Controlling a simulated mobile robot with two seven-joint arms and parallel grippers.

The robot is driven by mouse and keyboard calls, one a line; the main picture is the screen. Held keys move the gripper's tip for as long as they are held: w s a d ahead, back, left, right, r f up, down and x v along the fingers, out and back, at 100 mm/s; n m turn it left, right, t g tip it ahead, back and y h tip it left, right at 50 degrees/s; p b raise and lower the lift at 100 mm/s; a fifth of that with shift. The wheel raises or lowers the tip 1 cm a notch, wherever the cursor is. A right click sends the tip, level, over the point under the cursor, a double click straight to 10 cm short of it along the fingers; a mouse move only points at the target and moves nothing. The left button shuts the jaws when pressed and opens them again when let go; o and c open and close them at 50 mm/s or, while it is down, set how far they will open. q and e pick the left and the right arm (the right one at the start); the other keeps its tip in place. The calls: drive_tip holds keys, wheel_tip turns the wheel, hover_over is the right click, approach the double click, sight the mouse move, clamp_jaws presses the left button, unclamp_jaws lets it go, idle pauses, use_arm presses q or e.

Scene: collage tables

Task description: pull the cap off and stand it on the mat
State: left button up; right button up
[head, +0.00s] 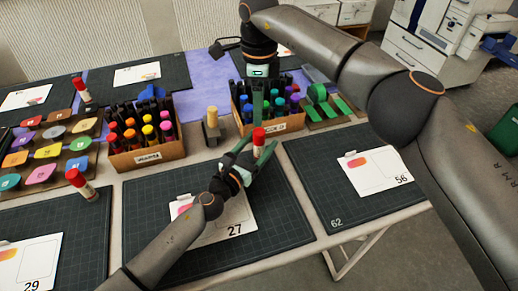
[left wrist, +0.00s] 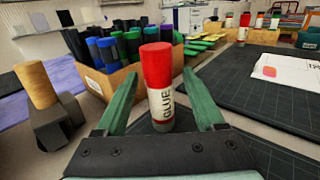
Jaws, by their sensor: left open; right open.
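An upright glue stick (head: 259,143) with its red cap on stands near the back edge of the middle dark mat (head: 145,215). In the left wrist view the glue stick (left wrist: 160,90) shows a white body lettered GLUE under the red cap (left wrist: 157,62). My left gripper (head: 252,152) is open, with its green fingers on either side of the glue stick; gaps show between fingers and stick. My right gripper (head: 257,112) is open and points down, its fingers appearing just above the red cap in the head view.
A cardboard box of markers (head: 150,153) stands behind the mat at left, another (head: 285,124) behind the glue stick. A wooden peg in a dark holder (head: 212,125) stands between them. A card marked 27 (head: 215,230) lies on the mat. Other capped glue sticks (head: 80,184) stand at left.

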use_arm(q)
clamp_jaws()
idle(0.6)
idle(0.8)
